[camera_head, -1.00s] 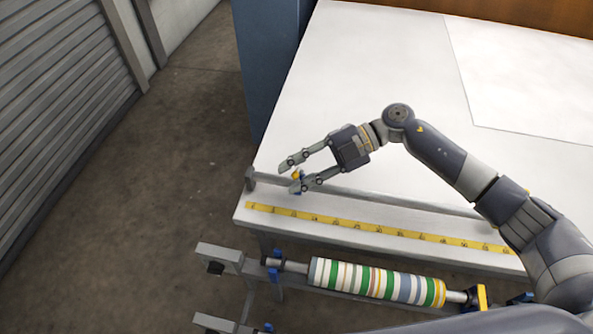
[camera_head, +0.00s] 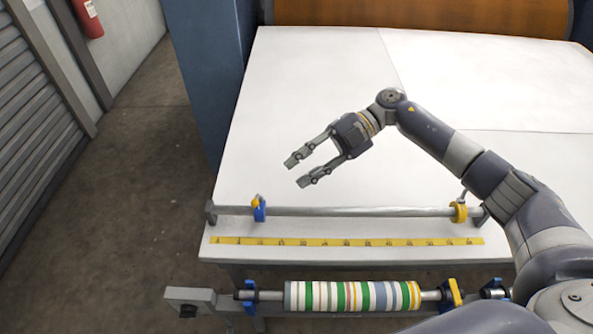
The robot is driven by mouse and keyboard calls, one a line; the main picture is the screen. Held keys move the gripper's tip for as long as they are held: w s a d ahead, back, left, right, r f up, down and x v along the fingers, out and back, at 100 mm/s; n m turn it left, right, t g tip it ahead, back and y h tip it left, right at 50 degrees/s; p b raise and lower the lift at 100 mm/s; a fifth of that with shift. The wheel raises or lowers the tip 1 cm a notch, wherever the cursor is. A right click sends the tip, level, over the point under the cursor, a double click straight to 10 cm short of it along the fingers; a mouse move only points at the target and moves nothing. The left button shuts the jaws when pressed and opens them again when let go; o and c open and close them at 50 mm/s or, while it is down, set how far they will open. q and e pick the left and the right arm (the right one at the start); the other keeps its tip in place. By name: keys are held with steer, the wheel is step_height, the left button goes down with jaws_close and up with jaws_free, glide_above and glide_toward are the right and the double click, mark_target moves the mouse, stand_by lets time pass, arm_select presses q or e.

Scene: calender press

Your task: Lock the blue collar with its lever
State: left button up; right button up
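The blue collar (camera_head: 260,212) sits around the left part of a grey bar (camera_head: 355,212) along the table's front. A small yellow piece (camera_head: 255,199), apparently its lever, shows at the collar's top; its exact position is too small to tell. A yellow collar (camera_head: 459,213) sits near the bar's right end, with a grey lever (camera_head: 463,197) sticking up. My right gripper (camera_head: 297,172) is open and empty, pointing left and down. In the picture it is above and right of the blue collar, apart from it. My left gripper is out of view.
A white table (camera_head: 320,85) lies behind the bar, largely clear. A yellow measuring tape strip (camera_head: 345,241) runs along its front edge. A striped roller (camera_head: 352,296) lies below in front. A blue cabinet or post (camera_head: 205,75) stands at the left.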

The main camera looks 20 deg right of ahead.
steer(key=shift+c, duration=1.3)
steer(key=shift+a+r+n+b, duration=0.15)
steer(key=shift+r+n+b, duration=0.15)
steer(key=shift+n, duration=0.2)
jaws_close()
steer(key=n+h+b, duration=0.3)
steer(key=n+b, duration=0.2)
steer(key=n, duration=0.5)
glide_toward(257, 201)
step_height(257, 201, up, 2)
steer(key=d, duration=0.2)
step_height(257, 201, up, 5)
steer(key=s+d+n+t+h+b, duration=0.1)
steer(key=s+n+t+h+b, duration=0.2)
steer(key=n, duration=0.5)
steer(key=p+x, duration=0.4)
steer(key=x, duration=0.9)
steer(key=shift+w+f+g, duration=0.25)
steer(key=shift+f+g, duration=0.15)
steer(key=shift+f, duration=0.1)
